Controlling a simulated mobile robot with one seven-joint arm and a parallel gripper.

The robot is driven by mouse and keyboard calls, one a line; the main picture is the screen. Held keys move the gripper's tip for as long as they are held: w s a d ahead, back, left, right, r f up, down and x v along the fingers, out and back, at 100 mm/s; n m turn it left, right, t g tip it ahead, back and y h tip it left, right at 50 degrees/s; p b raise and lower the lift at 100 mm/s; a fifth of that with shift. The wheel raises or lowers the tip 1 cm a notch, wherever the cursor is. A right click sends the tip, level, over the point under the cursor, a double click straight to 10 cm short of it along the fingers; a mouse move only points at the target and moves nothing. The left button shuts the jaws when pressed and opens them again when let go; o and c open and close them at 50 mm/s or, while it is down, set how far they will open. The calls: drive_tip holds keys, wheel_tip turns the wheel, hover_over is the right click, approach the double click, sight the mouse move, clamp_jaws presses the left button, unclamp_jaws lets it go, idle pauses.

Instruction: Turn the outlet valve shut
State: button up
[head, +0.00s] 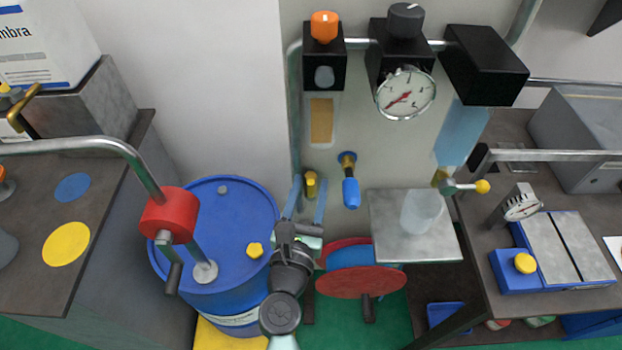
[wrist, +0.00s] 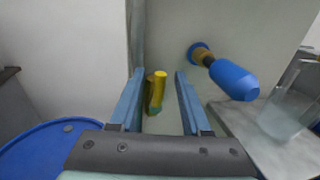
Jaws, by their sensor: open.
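My gripper (head: 307,198) is open, its two blue fingers pointing at the wall panel. A yellow handle (head: 311,184) shows between the fingers, with a gap on each side. In the wrist view it also stands between the open fingertips (wrist: 160,74) as an upright yellow piece (wrist: 156,92) with a greenish lower end. It looks untouched; its depth relative to the fingertips is hard to tell. No label shows which fitting is the outlet valve. To the right, a brass fitting with a blue grip (head: 351,192) sticks out of the panel; it also shows in the wrist view (wrist: 232,79).
A vertical pipe (head: 295,110) runs just left of the gripper. A blue drum (head: 215,195) stands left, a red reel (head: 360,282) below. A metal shelf (head: 400,245) holds a clear cup (head: 422,211).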

drive_tip(key=shift+w+d, duration=0.15)
drive_tip(key=shift+w, duration=0.6)
clamp_jaws()
